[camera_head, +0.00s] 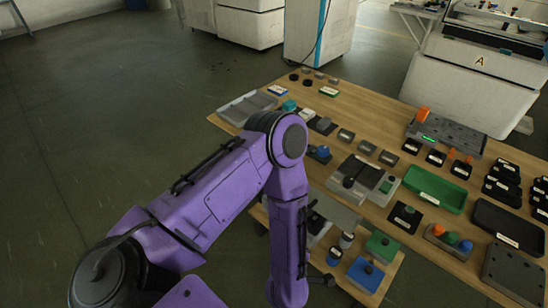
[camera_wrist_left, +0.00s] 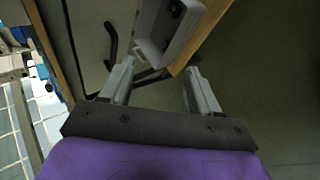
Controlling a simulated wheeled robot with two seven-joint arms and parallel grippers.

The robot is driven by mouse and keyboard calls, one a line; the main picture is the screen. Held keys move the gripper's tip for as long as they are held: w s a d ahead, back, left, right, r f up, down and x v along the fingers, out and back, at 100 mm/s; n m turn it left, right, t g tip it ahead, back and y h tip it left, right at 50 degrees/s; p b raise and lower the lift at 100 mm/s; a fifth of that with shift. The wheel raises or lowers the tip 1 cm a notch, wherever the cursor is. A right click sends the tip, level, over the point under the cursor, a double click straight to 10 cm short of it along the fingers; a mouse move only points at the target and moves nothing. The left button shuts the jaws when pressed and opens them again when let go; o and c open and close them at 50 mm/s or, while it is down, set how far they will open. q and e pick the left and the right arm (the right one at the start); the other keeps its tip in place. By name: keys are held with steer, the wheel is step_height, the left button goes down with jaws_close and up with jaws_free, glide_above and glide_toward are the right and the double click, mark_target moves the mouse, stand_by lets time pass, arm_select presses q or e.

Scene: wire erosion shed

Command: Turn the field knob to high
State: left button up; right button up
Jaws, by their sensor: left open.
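No label I can read says field, so I cannot tell which knob is the field knob. In the head view a grey box with a dark round knob (camera_head: 348,182) stands mid-table, and a black plate with a small knob (camera_head: 408,211) lies to its right. My left gripper (camera_wrist_left: 160,85) is open and empty in the left wrist view. Ahead of its fingers is a pale grey box (camera_wrist_left: 166,40) with a dark part on it, by a wooden edge. In the head view my purple arm hangs down at the table's near left side, and its fingers are not clearly seen.
The wooden table (camera_head: 372,98) is crowded with small parts, a green tray (camera_head: 436,189) and a black tray (camera_head: 508,222). A lower shelf holds a blue block (camera_head: 365,273) and a green block (camera_head: 382,246). White machines stand behind. The floor at left is clear.

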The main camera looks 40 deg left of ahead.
arm_select(q)
steer(key=s+a+f+m+g+b, duration=0.1)
steer(key=s+a+f+m+g, duration=0.1)
steer(key=s+a+f+m, duration=0.2)
steer(key=s+f+m, duration=0.1)
steer(key=s+m, duration=0.1)
steer(key=shift+s+a+m, duration=0.3)
steer(key=shift+a, duration=0.05)
